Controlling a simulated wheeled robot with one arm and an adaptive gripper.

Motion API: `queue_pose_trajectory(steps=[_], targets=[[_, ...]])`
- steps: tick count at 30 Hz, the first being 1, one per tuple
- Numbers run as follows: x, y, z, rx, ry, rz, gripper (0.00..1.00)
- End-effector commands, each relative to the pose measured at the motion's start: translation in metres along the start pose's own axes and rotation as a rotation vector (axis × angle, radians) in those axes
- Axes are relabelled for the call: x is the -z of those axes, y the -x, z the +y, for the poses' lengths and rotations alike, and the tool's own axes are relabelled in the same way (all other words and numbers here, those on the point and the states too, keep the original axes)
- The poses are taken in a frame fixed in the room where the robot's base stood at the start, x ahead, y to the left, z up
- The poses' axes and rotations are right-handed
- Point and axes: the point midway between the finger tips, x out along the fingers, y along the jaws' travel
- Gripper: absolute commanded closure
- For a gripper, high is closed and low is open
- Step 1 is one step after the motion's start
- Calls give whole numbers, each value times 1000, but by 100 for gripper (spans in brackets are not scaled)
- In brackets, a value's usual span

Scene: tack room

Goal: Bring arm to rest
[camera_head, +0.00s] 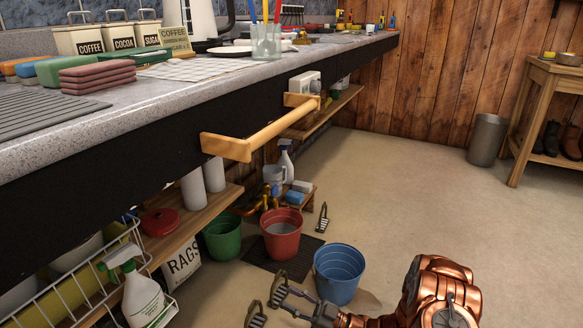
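My copper-coloured arm (440,292) comes in at the bottom right, low over the floor. My gripper (267,301) reaches left from it at the bottom edge. Its two grey ribbed fingers are spread apart, with nothing seen between them. The gripper is in front of the blue bucket (339,273) and to its lower left in the picture. I cannot tell how high it is above the floor. Part of the arm is cut off by the bottom edge.
The counter (130,115) with its wooden rail (262,132) runs along the left. A red bucket (281,235), a green bucket (222,237) and a spray bottle (142,295) are below it. A bin (487,140) and wooden table (535,105) stand far right. The middle floor is clear.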

Motion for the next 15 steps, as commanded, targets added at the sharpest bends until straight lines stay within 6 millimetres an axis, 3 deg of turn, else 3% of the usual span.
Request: queue_pose_trajectory(steps=[10, 15], targets=[[65, -35, -11, 132, 200, 25, 61], [120, -60, -23, 245, 381, 61, 61]])
